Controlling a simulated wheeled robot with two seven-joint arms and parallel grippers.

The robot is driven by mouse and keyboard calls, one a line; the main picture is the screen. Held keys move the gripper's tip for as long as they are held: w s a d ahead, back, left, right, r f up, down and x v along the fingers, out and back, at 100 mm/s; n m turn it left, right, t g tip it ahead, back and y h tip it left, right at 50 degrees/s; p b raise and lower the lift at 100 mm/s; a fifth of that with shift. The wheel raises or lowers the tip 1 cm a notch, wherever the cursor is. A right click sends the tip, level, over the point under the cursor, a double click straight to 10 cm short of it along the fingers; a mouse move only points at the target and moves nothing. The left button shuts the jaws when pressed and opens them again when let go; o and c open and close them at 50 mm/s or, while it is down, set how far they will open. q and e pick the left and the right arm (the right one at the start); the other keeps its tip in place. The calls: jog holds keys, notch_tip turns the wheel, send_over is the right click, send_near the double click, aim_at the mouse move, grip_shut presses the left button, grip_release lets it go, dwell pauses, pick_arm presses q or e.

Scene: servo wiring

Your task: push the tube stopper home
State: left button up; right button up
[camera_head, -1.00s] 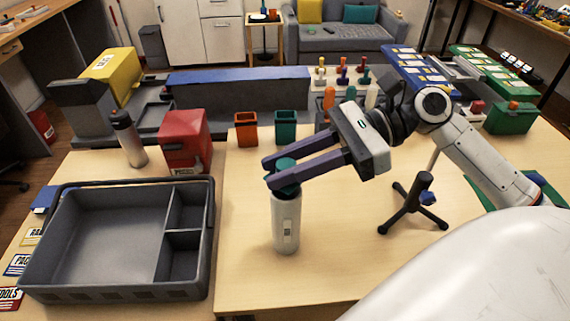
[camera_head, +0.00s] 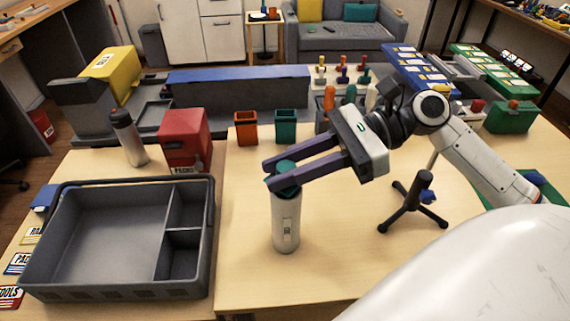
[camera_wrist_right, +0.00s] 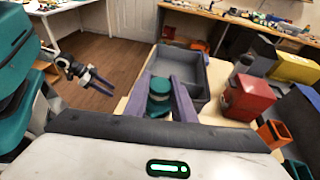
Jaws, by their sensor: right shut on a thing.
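The white tube (camera_head: 285,222) stands upright on the table in the head view. The teal stopper (camera_head: 285,167) is at its mouth, partly hidden by the fingers. My right gripper (camera_head: 275,174) is shut on the stopper, one finger on each side. In the right wrist view, the stopper (camera_wrist_right: 159,91) sits between the purple fingers of the right gripper (camera_wrist_right: 164,90). How deep it sits in the tube is hidden. My left gripper (camera_wrist_right: 98,84) shows small at the left of the wrist view, away from the tube; its opening is too small to tell.
A grey divided tray (camera_head: 110,292) lies left of the tube. A red box (camera_head: 184,140), an orange bin (camera_head: 246,128) and a teal bin (camera_head: 285,126) stand behind. A black tripod stand (camera_head: 418,200) is to the right. The table around the tube's base is clear.

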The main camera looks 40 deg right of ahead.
jog(key=shift+f, duration=0.9)
jog(key=o, duration=1.1)
notch_tip(320, 180, up, 10)
